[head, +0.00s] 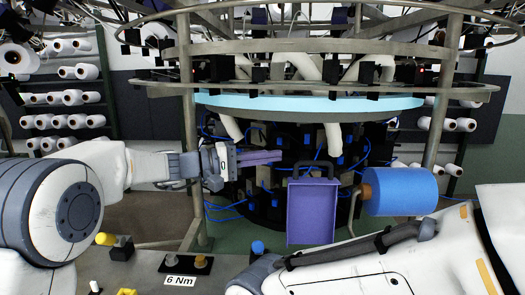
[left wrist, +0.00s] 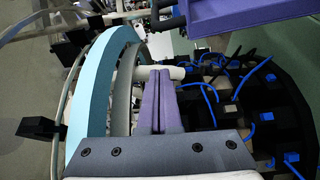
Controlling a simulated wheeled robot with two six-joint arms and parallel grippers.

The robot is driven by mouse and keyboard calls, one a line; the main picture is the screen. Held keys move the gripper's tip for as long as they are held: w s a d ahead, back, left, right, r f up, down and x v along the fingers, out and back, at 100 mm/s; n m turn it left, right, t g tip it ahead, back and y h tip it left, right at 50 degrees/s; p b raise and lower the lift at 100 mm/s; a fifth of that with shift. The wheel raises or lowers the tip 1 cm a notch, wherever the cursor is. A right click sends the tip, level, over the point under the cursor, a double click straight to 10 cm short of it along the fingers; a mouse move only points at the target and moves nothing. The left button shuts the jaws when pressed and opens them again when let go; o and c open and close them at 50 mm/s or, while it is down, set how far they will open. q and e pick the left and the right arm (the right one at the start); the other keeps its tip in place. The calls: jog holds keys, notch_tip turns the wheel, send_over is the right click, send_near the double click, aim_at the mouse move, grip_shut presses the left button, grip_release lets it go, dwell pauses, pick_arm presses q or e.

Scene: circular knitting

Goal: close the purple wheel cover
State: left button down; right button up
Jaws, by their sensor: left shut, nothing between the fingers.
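The purple wheel cover (head: 311,212) is a flat purple panel with a dark handle along its top edge, in front of the dark machine body right of centre in the head view. In the left wrist view the cover (left wrist: 228,14) shows at the top, cut off by the picture edge. My left gripper (head: 281,156) has long purple fingers, closed together and empty. Its tips are just left of the cover's handle, seemingly apart from it; the depth gap is hard to judge. The fingers (left wrist: 161,75) also show in the left wrist view. My right gripper is not visible.
A light-blue ring (head: 310,103) and metal hoops cross above. A bench with knobs and a "6 Nm" label (head: 180,281) is at lower left.

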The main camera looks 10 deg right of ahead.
pick_arm(q)
jog(key=shift+s+d+p, duration=1.85)
jog(key=shift+d+p, duration=0.2)
jog(key=shift+p, duration=0.15)
